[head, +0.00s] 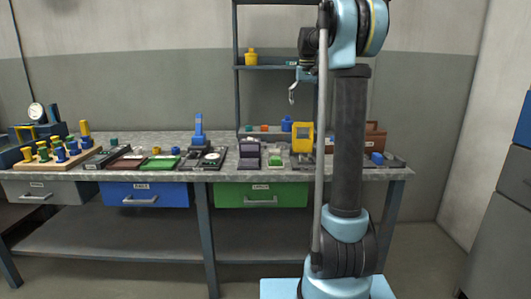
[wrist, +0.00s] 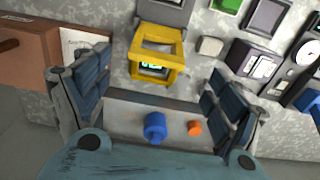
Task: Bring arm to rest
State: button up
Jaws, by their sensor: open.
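My gripper (head: 296,88) is up in front of the rear shelf rack in the head view, well above the bench. My blue and black arm stands upright at the right of that view. In the wrist view my gripper (wrist: 160,72) has its two dark fingers spread wide apart, with nothing held between them. The wrist camera looks down past the fingers at the bench top. A yellow frame (wrist: 172,37) with a small lit display shows beyond the fingertips. It also stands on the bench in the head view (head: 302,128).
The grey workbench (head: 225,166) holds pegs, trays and devices. A blue cylinder (wrist: 155,128) and an orange piece (wrist: 194,128) sit low in the wrist view. A brown box (wrist: 25,45) is at left. The rack's upper shelf (head: 265,67) holds a yellow item (head: 251,58).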

jog(key=s+f, duration=0.4)
jog(key=s, duration=0.5)
jog(key=s+f+t, duration=0.1)
jog(key=s+f, duration=0.2)
jog(key=s, duration=0.6)
jog(key=s+f, duration=0.4)
jog(key=s, duration=0.6)
jog(key=s+f, duration=1.7)
jog(key=f, duration=0.3)
jog(key=shift+s+t, duration=0.25)
jog(key=shift+t, duration=0.15)
jog(key=shift+w+f, duration=0.2)
jog(key=shift+w, duration=0.25)
